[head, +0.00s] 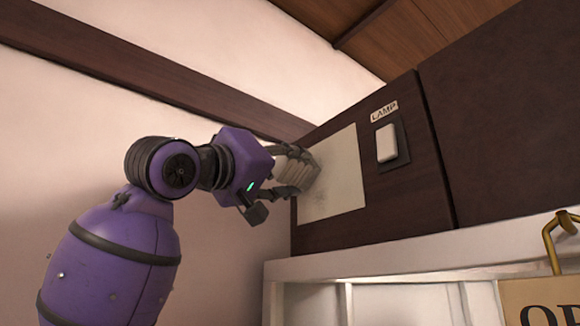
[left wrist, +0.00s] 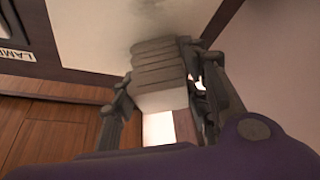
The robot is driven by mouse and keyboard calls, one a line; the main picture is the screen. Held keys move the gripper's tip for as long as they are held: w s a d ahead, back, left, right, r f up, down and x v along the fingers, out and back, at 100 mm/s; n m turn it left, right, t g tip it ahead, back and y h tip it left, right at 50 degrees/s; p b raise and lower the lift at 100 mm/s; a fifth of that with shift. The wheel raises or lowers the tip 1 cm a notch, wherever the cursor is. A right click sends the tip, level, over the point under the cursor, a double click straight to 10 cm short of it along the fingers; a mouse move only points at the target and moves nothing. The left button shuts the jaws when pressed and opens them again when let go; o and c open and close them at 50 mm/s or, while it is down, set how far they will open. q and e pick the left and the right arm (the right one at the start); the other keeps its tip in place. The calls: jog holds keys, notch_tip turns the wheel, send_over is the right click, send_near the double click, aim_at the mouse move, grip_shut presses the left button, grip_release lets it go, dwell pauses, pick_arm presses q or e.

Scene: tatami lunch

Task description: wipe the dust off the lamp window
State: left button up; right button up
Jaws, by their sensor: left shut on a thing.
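The lamp window (head: 343,178) is a pale rectangular panel on the dark wooden box, left of the LAMP label. Greyish smudges show on its lower part in the head view, and a dark smudge shows beside the cloth in the left wrist view (left wrist: 135,30). My right gripper is not in view.
A white switch (head: 387,142) on a dark plate sits right of the window, under the LAMP label (head: 384,112). A white ledge (head: 400,258) runs below the box. A brass hook (head: 557,240) holds a sign (head: 540,302) at lower right.

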pick_arm(q)
jog(key=shift+s+a, duration=0.55)
jog(key=shift+a, duration=0.25)
jog(key=shift+s+a, duration=0.6)
jog(key=shift+a, duration=0.2)
jog(key=shift+s+a, duration=0.55)
jog(key=shift+a, duration=0.25)
jog(key=shift+s+a, duration=0.9)
jog(key=shift+a, duration=0.3)
jog(key=shift+d, duration=0.1)
notch_tip(320, 180, down, 7)
jog(key=w+d, duration=0.4)
jog(key=d, duration=0.1)
jog(key=shift+d, duration=0.25)
